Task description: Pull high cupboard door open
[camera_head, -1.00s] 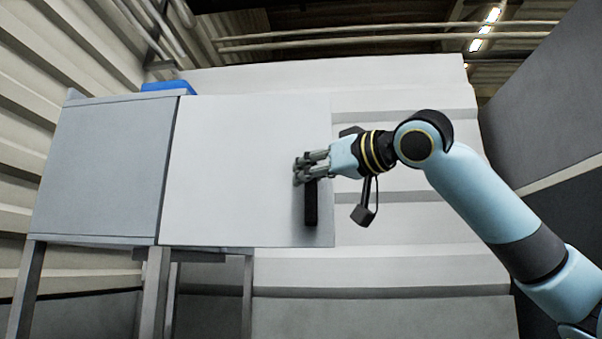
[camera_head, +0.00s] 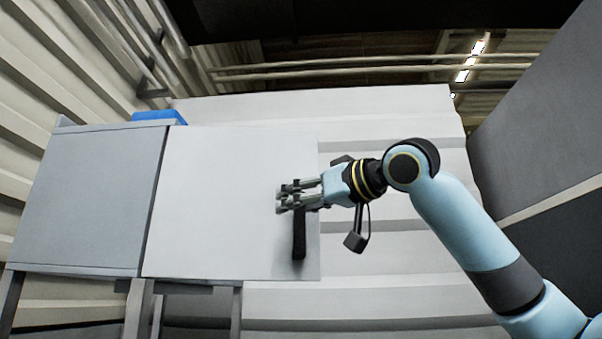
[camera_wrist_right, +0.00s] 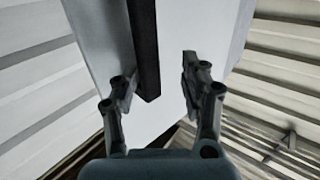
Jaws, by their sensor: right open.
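The high cupboard's white door (camera_head: 225,215) faces me in the head view and looks shut. Its black upright bar handle (camera_head: 299,236) is near the door's right edge. My right gripper (camera_head: 279,197) comes in from the right at the handle's upper end, with its fingers pointing left. In the right wrist view the handle (camera_wrist_right: 146,45) runs between the open fingers (camera_wrist_right: 160,75), closer to the left finger. I cannot tell whether a finger touches it. The gripper hides the handle's top in the head view. My left gripper is out of view.
The cupboard's grey side (camera_head: 85,200) is at the left, and it stands on grey legs (camera_head: 138,310). A blue box (camera_head: 158,117) sits on top. A pale ribbed wall (camera_head: 380,280) is behind, and a dark grey panel (camera_head: 540,100) stands at the right.

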